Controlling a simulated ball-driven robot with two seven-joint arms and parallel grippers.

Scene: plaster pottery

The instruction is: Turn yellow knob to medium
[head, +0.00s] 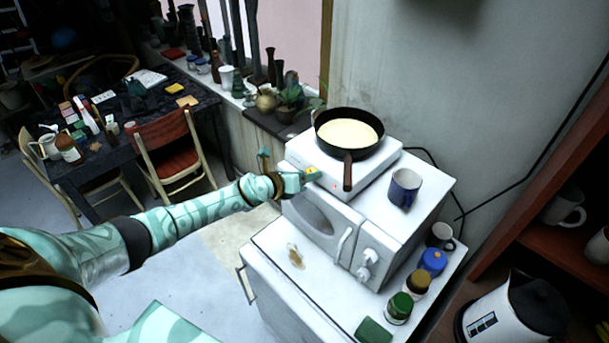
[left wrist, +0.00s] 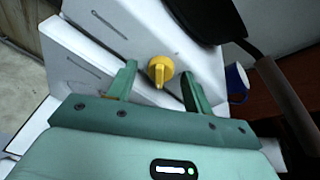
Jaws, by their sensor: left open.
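The yellow knob (left wrist: 160,71) is on the front face of the white hot plate (left wrist: 120,45), and its pointer ridge points down in the left wrist view. In the head view the hot plate (head: 378,172) stands on a white microwave, and a yellow spot shows at the gripper. My left gripper (left wrist: 158,85) is open, with one finger on each side of the knob and gaps between. In the head view my left gripper (head: 311,174) is at the front left of the hot plate and hides most of the knob. My right gripper is not in view.
A black pan (head: 350,134) with pale batter sits on the hot plate, its handle (head: 347,174) jutting forward. A blue mug (head: 404,188) stands beside it on the microwave (head: 318,217). Several jars, including a green one (head: 398,308), stand on the cabinet at right.

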